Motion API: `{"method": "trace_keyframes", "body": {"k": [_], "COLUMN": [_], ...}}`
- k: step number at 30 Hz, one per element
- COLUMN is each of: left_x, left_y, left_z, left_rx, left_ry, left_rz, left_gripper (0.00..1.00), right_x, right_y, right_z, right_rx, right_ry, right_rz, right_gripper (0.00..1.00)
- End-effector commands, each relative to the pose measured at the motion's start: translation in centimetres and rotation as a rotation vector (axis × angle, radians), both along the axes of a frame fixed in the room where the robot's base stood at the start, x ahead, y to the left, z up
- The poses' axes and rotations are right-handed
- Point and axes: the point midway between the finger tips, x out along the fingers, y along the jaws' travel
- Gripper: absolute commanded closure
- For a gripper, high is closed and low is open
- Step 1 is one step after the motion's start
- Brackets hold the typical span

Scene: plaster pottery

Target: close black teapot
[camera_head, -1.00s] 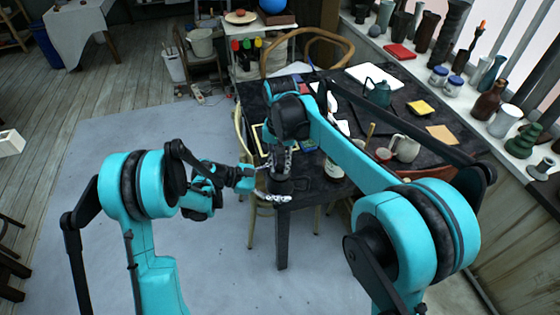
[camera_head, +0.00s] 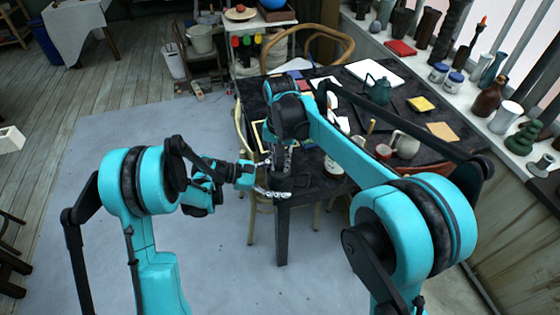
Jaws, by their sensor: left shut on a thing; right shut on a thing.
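A small dark shape, which looks like the black teapot (camera_head: 279,181), is at the near left corner of the dark table, between my two grippers. It blends with the table, so its outline, spout and lid are hard to make out. My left gripper (camera_head: 276,192) comes in from the left and is shut at the dark shape's lower side. My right gripper (camera_head: 283,162) points down from above and is shut just over the dark shape. What it holds is too small and dark to see clearly, as is whether a lid sits on the pot.
The dark table (camera_head: 425,165) carries a dark teal teapot (camera_head: 377,91), a pale jug (camera_head: 404,144), a white-labelled jar (camera_head: 333,166) and a yellow block (camera_head: 421,104). A wooden chair (camera_head: 335,37) stands behind it. Vases line the sill at right.

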Motion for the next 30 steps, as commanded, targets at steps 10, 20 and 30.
{"method": "trace_keyframes", "body": {"k": [10,20,30], "left_x": [0.0,0.0,0.0], "left_y": [0.0,0.0,0.0], "left_z": [0.1,0.1,0.1], "left_rx": [-0.001,-0.001,-0.001], "left_ry": [0.000,0.000,0.000], "left_rz": [0.000,0.000,0.000], "left_gripper": [0.80,0.80,0.80], "right_x": [0.0,0.0,0.0], "right_y": [0.0,0.0,0.0], "right_z": [-0.6,-0.6,3.6], "right_rx": [0.000,0.000,0.000], "right_ry": [0.000,0.000,0.000], "right_rz": [0.000,0.000,0.000], "right_gripper": [0.72,0.56,0.56]}}
